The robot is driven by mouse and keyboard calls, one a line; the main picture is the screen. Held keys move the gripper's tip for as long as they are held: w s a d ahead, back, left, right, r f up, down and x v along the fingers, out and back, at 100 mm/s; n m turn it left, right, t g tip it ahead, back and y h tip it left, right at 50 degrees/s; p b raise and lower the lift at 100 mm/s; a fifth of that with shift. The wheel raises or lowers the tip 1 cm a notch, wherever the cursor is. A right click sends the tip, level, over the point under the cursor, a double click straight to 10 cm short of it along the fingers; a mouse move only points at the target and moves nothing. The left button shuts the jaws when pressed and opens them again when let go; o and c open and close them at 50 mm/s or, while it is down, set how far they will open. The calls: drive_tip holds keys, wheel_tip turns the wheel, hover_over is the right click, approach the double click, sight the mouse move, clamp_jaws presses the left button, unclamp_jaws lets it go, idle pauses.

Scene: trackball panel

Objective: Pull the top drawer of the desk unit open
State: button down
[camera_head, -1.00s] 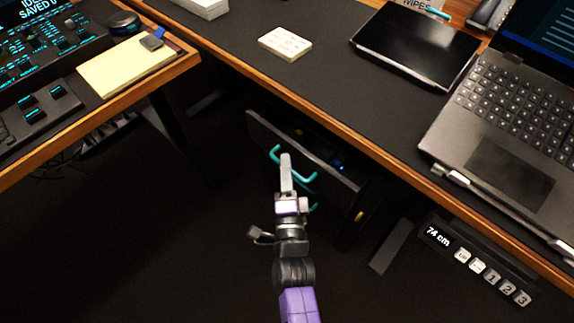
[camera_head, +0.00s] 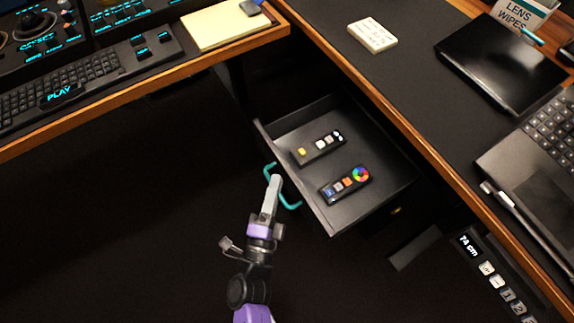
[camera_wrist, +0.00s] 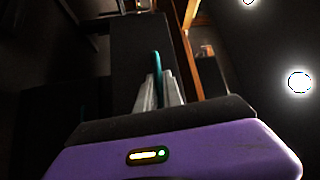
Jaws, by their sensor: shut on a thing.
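The top drawer (camera_head: 365,205) of the desk unit stands well out from under the desk, and its inside shows in the head view. Two small remote-like devices lie in it: one with a color wheel (camera_head: 345,185) and one with a yellow button (camera_head: 318,148). A teal bar handle (camera_head: 289,203) is on the drawer's front. My gripper (camera_head: 273,182) is at the handle and shut on it. In the wrist view the teal handle (camera_wrist: 156,64) shows between the fingers (camera_wrist: 159,90). The lower part of the unit is mostly dark or hidden.
A second desk with a keyboard (camera_head: 75,80) is at left. Dark floor lies between.

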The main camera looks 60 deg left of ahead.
drive_tip(key=shift+s+f, duration=0.1)
drive_tip(key=shift+s, duration=0.15)
drive_tip(key=c, duration=1.8)
unclamp_jaws()
drive_tip(key=shift+o, duration=0.2)
drive_tip(key=v, duration=0.7)
drive_tip(key=shift+s+d, duration=0.3)
